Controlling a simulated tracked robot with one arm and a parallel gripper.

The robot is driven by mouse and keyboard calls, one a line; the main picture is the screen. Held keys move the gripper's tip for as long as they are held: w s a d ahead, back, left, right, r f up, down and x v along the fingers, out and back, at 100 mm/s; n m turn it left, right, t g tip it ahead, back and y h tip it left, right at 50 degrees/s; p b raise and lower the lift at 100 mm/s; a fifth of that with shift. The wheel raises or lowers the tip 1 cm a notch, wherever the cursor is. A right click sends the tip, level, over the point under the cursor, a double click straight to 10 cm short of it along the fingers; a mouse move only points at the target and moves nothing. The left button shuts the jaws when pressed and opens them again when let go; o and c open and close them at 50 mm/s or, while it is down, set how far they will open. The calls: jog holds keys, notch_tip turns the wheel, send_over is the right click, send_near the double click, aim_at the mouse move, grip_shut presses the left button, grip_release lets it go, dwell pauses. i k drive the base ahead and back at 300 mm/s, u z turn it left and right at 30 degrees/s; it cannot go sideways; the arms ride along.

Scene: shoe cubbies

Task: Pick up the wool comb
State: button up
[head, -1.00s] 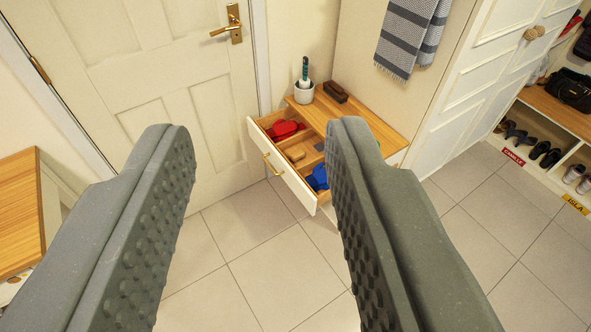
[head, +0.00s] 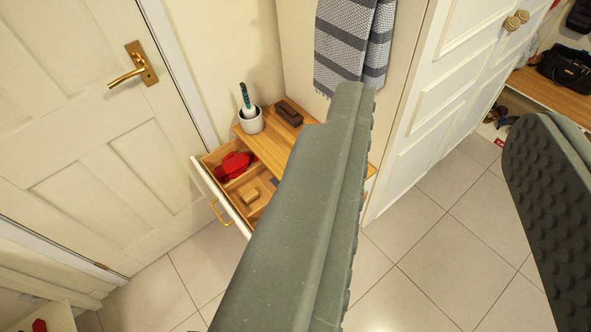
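No item here is clear enough to name as the wool comb. My gripper (head: 440,108) is open and empty, its two grey fingers high over the tiled floor. The left finger covers part of the open drawer (head: 226,200) of a small wood-topped cabinet (head: 262,150). A red item (head: 233,165) and a small tan wooden block (head: 250,196) lie in separate drawer compartments. On top stand a pale cup (head: 251,122) holding a teal-and-white handled tool (head: 246,97) and a dark brown brush-like block (head: 289,113). The drawer's right part is hidden.
A white door (head: 80,120) with a brass handle (head: 132,68) is at left. A striped towel (head: 345,45) hangs above the cabinet. A tall white cupboard (head: 430,120) and a shoe bench (head: 550,92) are at right. The tiled floor (head: 430,250) between is clear.

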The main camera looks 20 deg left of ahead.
aim_at(247, 198)
jog(key=u, duration=0.1)
jog(key=i, duration=1.4)
jog(key=u, duration=0.55)
